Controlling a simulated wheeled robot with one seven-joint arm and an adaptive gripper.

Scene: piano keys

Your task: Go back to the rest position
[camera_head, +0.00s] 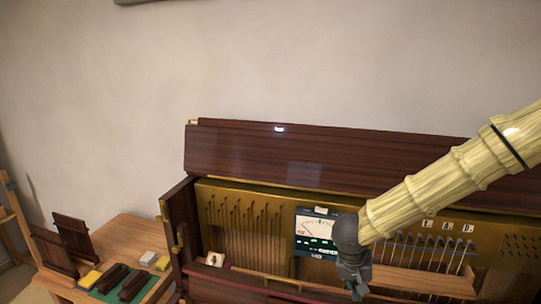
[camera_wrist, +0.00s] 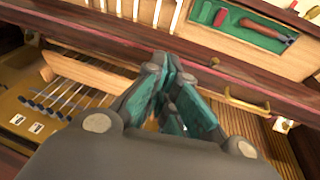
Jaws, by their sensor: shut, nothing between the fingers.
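My gripper (camera_head: 357,288) hangs at the end of my arm in front of the open upright piano (camera_head: 300,157). In the head view it covers part of the piano's front, just below and right of a tuner-like meter (camera_head: 318,230). The wrist view shows its dark fingers with teal pads (camera_wrist: 172,118) brought together, with nothing held. Below and around the fingers are the piano's dark front rail (camera_wrist: 85,37) and its inner works.
A wooden side table (camera_head: 128,236) stands left of the piano, with dark blocks and yellow pieces on a green mat (camera_head: 108,293). The wrist view shows a green tool tray (camera_wrist: 270,32) with a red-handled tool. The wall above is clear.

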